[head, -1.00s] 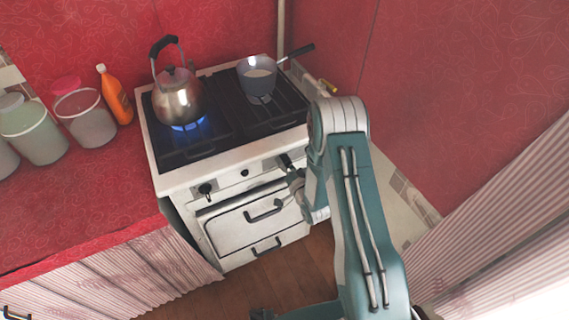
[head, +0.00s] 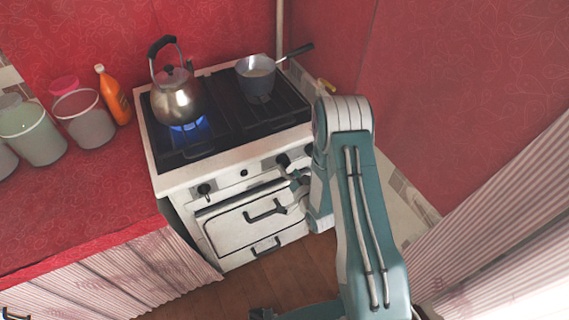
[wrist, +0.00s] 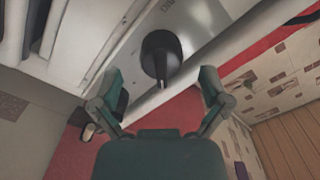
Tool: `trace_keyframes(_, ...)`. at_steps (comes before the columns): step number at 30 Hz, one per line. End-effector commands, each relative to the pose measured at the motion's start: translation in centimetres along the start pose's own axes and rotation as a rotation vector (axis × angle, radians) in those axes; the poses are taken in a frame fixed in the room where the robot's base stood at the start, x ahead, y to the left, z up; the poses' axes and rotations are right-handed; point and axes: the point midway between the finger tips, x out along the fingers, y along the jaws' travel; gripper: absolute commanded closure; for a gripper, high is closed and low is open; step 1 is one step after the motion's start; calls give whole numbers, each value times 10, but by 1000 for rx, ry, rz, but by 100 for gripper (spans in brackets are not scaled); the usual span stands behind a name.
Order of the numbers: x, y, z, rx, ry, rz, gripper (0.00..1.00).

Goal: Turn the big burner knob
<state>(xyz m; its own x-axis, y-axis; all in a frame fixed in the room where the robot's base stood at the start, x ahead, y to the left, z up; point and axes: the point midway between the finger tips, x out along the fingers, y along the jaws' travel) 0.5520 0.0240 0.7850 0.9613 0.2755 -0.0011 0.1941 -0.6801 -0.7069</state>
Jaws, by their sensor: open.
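In the wrist view a black knob (wrist: 161,55) stands out from the white stove front, ahead of my gripper (wrist: 162,76). The two green fingers are spread wide, one to each side of the knob's lower end, with clear gaps. Nothing is held. In the head view the stove front has black knobs at the left (head: 204,190) and at the right (head: 283,160), with another beside my arm (head: 309,149). My gripper is mostly hidden there by my arm, near the right-hand knobs. I cannot tell for certain which knob the wrist view shows.
A kettle (head: 178,103) stands over a lit blue flame (head: 188,124) on the left. A saucepan (head: 256,80) sits at the back right, its handle pointing right. An oven handle (head: 262,212) juts out below the knobs. A red wall (head: 440,100) rises on the right.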

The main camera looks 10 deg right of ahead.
Motion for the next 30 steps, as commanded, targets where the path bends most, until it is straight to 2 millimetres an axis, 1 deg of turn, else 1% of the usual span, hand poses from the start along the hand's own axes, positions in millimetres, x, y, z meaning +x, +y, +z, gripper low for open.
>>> trace_keyframes(1,-12,2,0,1,-2,5,4)
trace_keyframes(6,-48,2,0,1,-1,6,4)
trace_keyframes(9,-66,2,0,1,0,6,4)
trace_keyframes(12,-79,2,1,1,-1,4,4)
trace_keyframes(15,-86,2,0,0,0,2,4)
trace_keyframes(18,-88,1,0,0,-1,1,4)
trace_keyframes(30,-88,1,0,-1,0,1,4)
